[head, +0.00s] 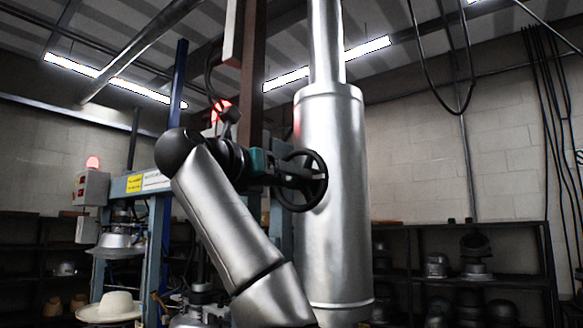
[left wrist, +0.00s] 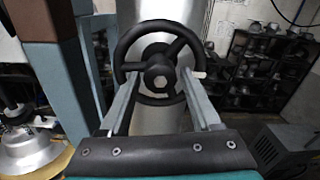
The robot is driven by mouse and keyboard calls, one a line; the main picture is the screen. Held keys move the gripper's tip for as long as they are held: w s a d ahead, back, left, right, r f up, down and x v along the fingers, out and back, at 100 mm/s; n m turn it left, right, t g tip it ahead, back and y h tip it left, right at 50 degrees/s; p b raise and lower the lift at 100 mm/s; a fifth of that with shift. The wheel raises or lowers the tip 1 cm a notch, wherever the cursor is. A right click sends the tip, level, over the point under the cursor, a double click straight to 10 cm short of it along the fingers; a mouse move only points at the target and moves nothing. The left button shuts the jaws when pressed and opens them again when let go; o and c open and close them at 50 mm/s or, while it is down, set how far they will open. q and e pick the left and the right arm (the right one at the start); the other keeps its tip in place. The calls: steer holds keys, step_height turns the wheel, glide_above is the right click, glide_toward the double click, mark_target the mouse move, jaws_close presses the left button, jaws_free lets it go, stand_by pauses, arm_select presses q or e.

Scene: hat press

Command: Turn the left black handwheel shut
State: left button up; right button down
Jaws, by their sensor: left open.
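The black handwheel (head: 322,178) stands upright in front of a large silver cylinder (head: 332,240). In the left wrist view the handwheel (left wrist: 157,27) faces me, with its spokes and a round hub in the middle. My left gripper (head: 290,172) is at the wheel in the head view. In the left wrist view my left gripper (left wrist: 162,80) is open, one finger at each side of the hub, overlapping the lower part of the wheel. I cannot tell whether the fingers touch the rim or spokes. My right gripper is in neither view.
A blue press frame (head: 157,215) with a control box (head: 92,188) and red lamp stands at the left, with a white hat (head: 110,307) below. Dark shelves (head: 515,228) with hat forms line the back right. A rusty column (left wrist: 35,60) rises left of the wheel.

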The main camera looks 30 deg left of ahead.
arm_select(q)
steer(key=shift+w, duration=0.65)
steer(key=shift+c, duration=0.3)
jaws_close()
